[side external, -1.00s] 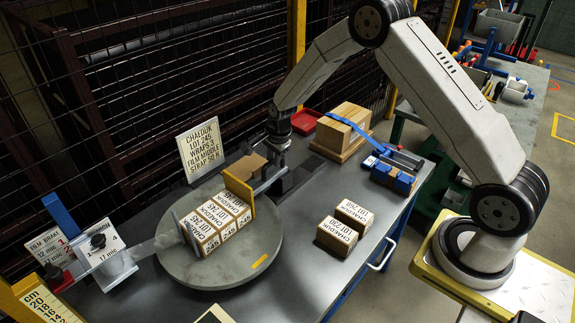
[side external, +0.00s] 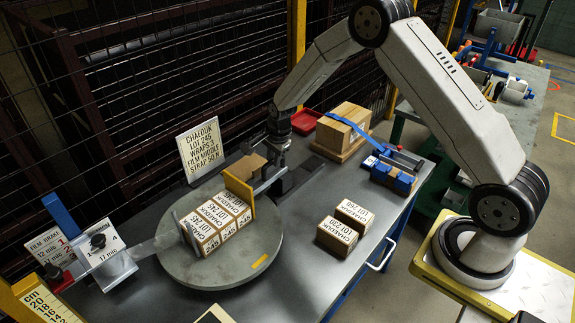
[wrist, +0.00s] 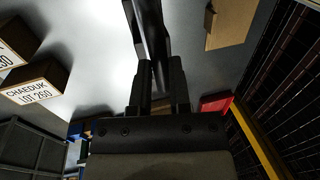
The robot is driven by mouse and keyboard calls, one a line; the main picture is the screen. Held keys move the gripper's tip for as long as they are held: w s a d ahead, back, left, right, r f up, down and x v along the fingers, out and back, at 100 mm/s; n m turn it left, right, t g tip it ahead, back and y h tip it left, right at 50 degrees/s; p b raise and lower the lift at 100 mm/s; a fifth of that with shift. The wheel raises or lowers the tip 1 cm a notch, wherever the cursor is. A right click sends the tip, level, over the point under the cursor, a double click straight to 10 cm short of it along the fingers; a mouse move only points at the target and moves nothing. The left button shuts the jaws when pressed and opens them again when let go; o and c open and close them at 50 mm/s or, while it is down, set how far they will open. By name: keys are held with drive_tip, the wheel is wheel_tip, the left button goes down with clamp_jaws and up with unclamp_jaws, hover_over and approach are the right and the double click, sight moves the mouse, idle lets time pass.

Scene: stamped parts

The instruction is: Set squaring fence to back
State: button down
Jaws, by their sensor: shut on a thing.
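The squaring fence looks to be the yellow upright plate (side external: 239,193) at the back right of the round grey turntable (side external: 236,270), with a dark bar running from it toward my gripper. Several cartons marked CHAEDUK LOT 245 (side external: 217,222) stand in a row against or very near the plate; I cannot tell if they touch. My gripper (side external: 272,165) points down just behind the plate. In the wrist view my gripper (wrist: 160,85) is shut on a dark bar (wrist: 150,35), which extends away from the fingers. The grip itself is small in the side view.
A sign card (side external: 200,150) stands behind the turntable, before the mesh fence. A red tray (side external: 306,122) and a strapped carton (side external: 343,130) are behind. Film from a roller unit (side external: 107,258) reaches the carton row.

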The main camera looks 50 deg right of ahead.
idle(0.3)
drive_tip(key=d, duration=1.7)
drive_tip(key=shift+d, duration=0.15)
drive_tip(key=shift+r, duration=0.1)
drive_tip(key=c, duration=0.6)
unclamp_jaws()
drive_tip(key=shift+s+r, duration=0.25)
drive_tip(key=shift+r, duration=1)
drive_tip(key=shift+s+r, duration=0.25)
drive_tip(key=shift+r, duration=1)
drive_tip(key=shift+s+r, duration=0.25)
drive_tip(key=shift+r, duration=1)
